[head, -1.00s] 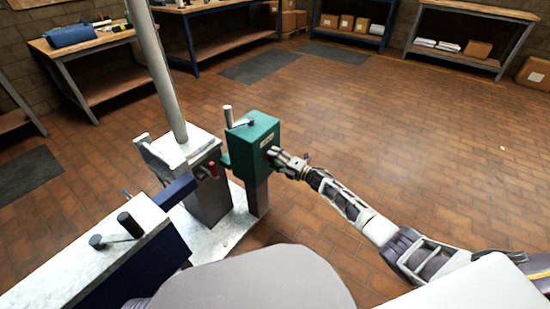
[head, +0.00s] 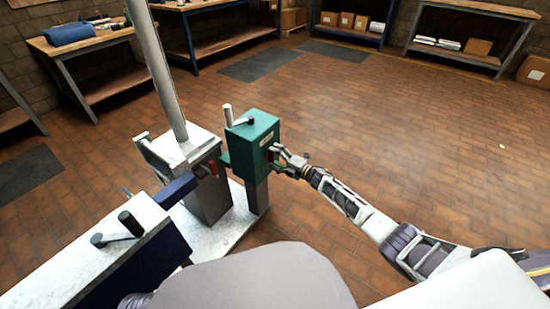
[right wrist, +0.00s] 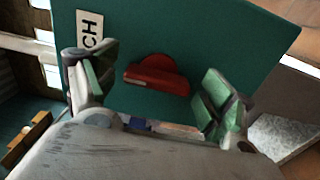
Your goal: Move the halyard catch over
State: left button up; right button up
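A green box (head: 252,138) stands on a grey post beside the mast foot, with a small crank on top. In the right wrist view, a red half-round piece with a bar-like grip (right wrist: 157,77), which looks like the halyard catch, sits on the green face. A white label (right wrist: 89,33) ending in "CH" is beside it. My right gripper (head: 281,158) is at the box's right face. In the right wrist view its green-padded fingers (right wrist: 160,88) are spread apart on either side of the red piece, with visible gaps. My left gripper is not in view.
The pale mast (head: 158,75) rises from a grey block (head: 207,190) left of the green box. A long white-topped beam with a black-handled crank (head: 130,224) lies at lower left. Benches stand along the back. The brick floor (head: 390,130) to the right is clear.

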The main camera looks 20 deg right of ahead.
jog(key=v, duration=1.2)
dwell(0.8)
dwell(0.7)
